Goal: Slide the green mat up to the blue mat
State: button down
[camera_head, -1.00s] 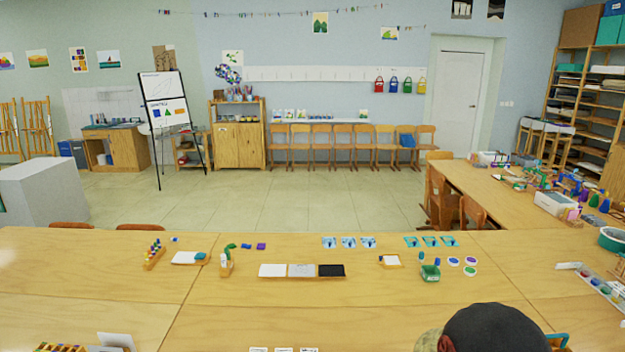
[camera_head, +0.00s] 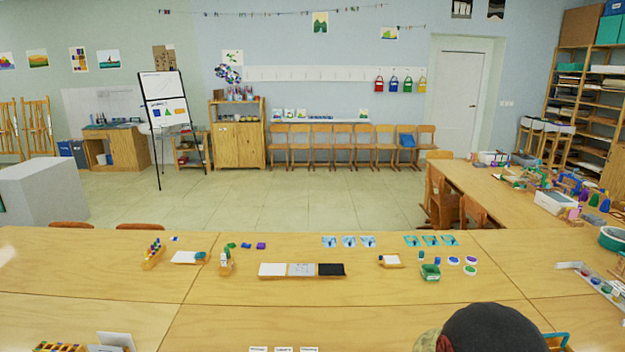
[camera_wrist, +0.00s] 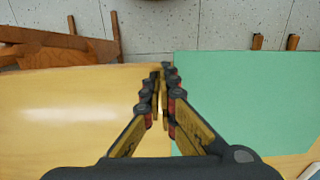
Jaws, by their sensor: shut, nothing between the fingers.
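The green mat (camera_wrist: 250,100) is a large flat sheet on the wooden table in the right half of the wrist view. Its far edge is close to the table's edge, and its near part runs behind my gripper's body. My gripper (camera_wrist: 163,72) is shut and empty, pointing away along the mat's left edge. The fingertips are just left of that edge; I cannot tell whether they touch the mat or how high they are. I see no blue mat in either view, and I cannot make out the green mat or my gripper's fingers in the head view.
Bare tabletop (camera_wrist: 60,110) lies left of my gripper. A wooden chair (camera_wrist: 60,42) stands beyond the table edge on tiled floor (camera_wrist: 160,28). In the head view, a long table (camera_head: 120,285) holds a three-part tray (camera_head: 302,277), paint bottles (camera_head: 153,254) and small cards.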

jog(key=shift+s+a+f, duration=0.1)
jog(key=shift+s+a, duration=0.1)
jog(key=shift+a, duration=0.8)
jog(key=shift+s+a+f, duration=0.1)
jog(key=shift+s+a, duration=0.1)
jog(key=shift+a, duration=0.75)
dwell(1.1)
jog(key=shift+a, duration=0.35)
jog(key=shift+a+r+p, duration=0.1)
jog(key=shift+a+p, duration=0.05)
jog(key=shift+p, duration=0.15)
jog(key=shift+w+a, duration=0.1)
jog(key=shift+a, duration=0.4)
jog(key=shift+w+a+r, duration=0.15)
jog(key=shift+w+a, duration=0.05)
jog(key=shift+a, duration=0.3)
jog(key=shift+w+a+r, duration=0.15)
jog(key=shift+a, duration=0.3)
dwell(1.1)
jog(key=shift+d+r+p, duration=0.1)
jog(key=shift+d+p, duration=0.25)
jog(key=shift+d, duration=0.15)
jog(key=shift+r, duration=0.1)
